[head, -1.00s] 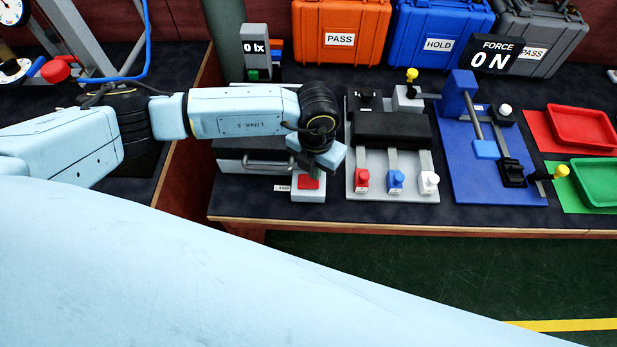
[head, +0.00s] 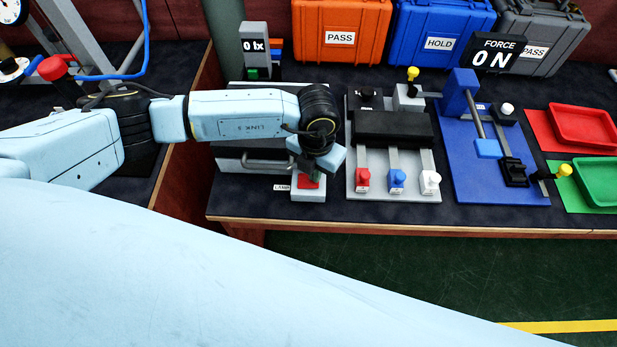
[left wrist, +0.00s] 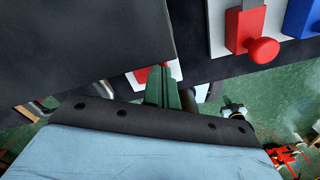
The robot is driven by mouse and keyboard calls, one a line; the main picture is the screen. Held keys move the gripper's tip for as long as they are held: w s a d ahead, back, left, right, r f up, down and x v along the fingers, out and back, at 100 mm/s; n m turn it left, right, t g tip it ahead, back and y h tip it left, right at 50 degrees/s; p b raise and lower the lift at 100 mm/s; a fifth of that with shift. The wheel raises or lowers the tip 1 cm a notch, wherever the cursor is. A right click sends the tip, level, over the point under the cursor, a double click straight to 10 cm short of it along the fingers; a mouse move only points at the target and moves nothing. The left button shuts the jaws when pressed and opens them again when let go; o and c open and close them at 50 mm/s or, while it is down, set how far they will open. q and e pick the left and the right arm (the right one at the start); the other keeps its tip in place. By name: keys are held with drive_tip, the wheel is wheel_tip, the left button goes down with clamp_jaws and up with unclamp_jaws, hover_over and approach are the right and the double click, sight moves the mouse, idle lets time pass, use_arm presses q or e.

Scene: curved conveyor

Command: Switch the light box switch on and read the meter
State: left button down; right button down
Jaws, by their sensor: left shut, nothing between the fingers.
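The light box (head: 232,163) is a grey box with a handle, mostly behind my left arm. Its red switch (head: 304,184) sits on a white base at the box's front right, beside a small "LAMP" label. My left gripper (head: 313,177) is shut and empty, its tips right over the red switch. In the left wrist view, the green fingers (left wrist: 162,84) are together against the switch's red top (left wrist: 143,77); I cannot tell whether they touch it. The meter (head: 254,46) at the back reads "0 lx". My right gripper is not in view.
Right of the switch stands a grey panel (head: 357,128) with red, blue and white sliders. Further right are a blue fixture plate (head: 460,182), a force display (head: 493,52) and red and green trays. Orange, blue and grey cases line the back.

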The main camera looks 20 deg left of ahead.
use_arm(q)
drive_tip(key=shift+f, duration=0.3)
drive_tip(key=shift+r+p, duration=2.6)
drive_tip(key=shift+r, duration=1)
drive_tip(key=shift+f, duration=0.1)
